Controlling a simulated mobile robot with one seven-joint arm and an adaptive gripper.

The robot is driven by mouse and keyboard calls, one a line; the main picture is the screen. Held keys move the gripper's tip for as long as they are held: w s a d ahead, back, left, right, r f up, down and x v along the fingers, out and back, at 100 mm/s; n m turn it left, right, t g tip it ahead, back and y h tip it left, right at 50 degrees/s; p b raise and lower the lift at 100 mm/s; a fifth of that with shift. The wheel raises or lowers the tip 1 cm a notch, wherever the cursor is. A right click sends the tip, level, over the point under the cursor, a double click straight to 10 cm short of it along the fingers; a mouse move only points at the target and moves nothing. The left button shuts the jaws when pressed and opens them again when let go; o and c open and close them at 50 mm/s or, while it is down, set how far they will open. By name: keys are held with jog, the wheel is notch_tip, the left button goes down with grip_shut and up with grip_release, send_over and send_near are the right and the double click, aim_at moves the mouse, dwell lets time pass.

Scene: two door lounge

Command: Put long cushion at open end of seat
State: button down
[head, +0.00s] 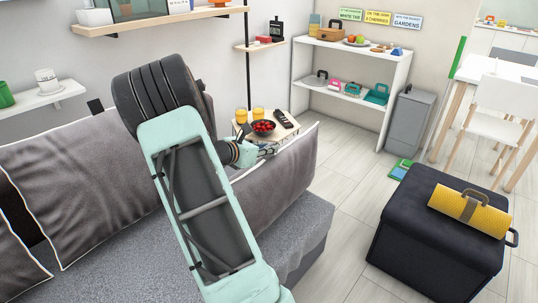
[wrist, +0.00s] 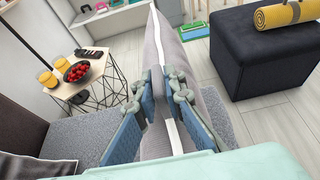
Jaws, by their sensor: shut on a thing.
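My gripper (head: 262,152) is shut on the top edge of the long cushion (head: 282,180), which is grey with white piping. The wrist view shows my gripper (wrist: 168,98) with a finger on each side of the cushion (wrist: 153,48). The cushion is upright over the right, open end of the grey sofa seat (head: 305,225). I cannot tell whether its lower edge presses on the seat. My arm hides part of the cushion and seat in the head view. The seat also shows in the wrist view (wrist: 75,137).
Other grey cushions (head: 85,185) lean along the sofa back at left. A small side table (wrist: 118,85) with orange drinks and a bowl of red fruit (head: 263,127) stands beyond the cushion. A dark ottoman (head: 425,235) with a yellow roll (head: 480,215) stands right, with open floor between.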

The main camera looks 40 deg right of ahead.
jog(key=shift+f, duration=0.85)
jog(key=c, duration=2)
grip_release()
jog(key=shift+a, duration=0.1)
notch_tip(320, 180, up, 5)
jog(key=p, duration=0.2)
send_over(245, 171)
jog(key=shift+f, duration=0.15)
jog(key=shift+w, duration=0.1)
